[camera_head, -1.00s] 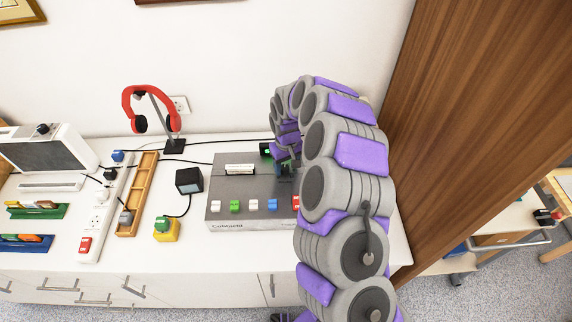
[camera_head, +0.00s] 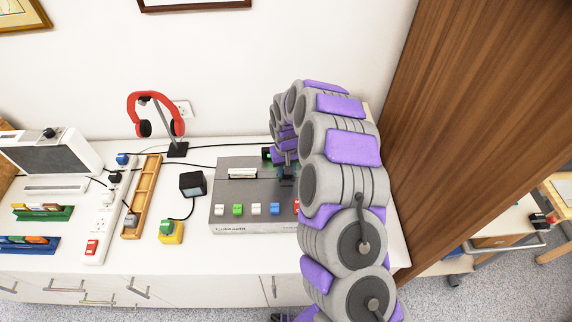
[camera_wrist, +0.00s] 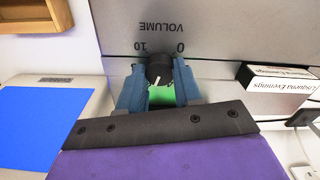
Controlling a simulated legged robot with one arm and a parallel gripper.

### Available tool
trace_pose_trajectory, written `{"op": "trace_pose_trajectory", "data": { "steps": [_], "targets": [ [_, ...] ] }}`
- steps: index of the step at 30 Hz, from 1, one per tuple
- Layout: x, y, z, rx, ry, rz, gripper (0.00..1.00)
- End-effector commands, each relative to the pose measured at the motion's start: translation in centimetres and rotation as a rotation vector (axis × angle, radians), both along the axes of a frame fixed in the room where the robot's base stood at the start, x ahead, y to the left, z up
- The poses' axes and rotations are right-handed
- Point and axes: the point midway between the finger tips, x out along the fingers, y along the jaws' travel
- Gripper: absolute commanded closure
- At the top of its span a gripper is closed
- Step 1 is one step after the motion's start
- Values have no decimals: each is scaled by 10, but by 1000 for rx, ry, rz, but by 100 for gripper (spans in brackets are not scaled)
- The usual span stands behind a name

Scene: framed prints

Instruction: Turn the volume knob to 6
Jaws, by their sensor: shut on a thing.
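The black volume knob (camera_wrist: 159,66) is on the face of a grey metal device, below the upside-down word VOLUME in the wrist view. The printed 10 is on its left and the 0 on its right. A white pointer mark shows on the knob's lower side, tilted slightly. My gripper (camera_wrist: 158,78) is shut on the knob, one blue finger on each side. In the head view the grey device (camera_head: 228,190) sits on the white counter, and my arm hides its right part. The knob cannot be made out there.
A small labelled cassette-like box (camera_wrist: 275,88) stands beside the knob in the wrist view. Coloured keys (camera_head: 256,208) line the device's front. A wooden panel (camera_head: 470,120) rises on the right.

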Motion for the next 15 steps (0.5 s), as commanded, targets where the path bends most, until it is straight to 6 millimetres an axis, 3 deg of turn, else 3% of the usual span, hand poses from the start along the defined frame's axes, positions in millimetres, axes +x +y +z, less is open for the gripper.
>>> {"op": "trace_pose_trajectory", "data": {
  "steps": [6,14,15],
  "targets": [
    [-3,0,-1,-1,7,-101,97],
    [-3,1,-2,0,6,-105,97],
    [-3,1,-2,-1,7,-105,66]
  ]
}}
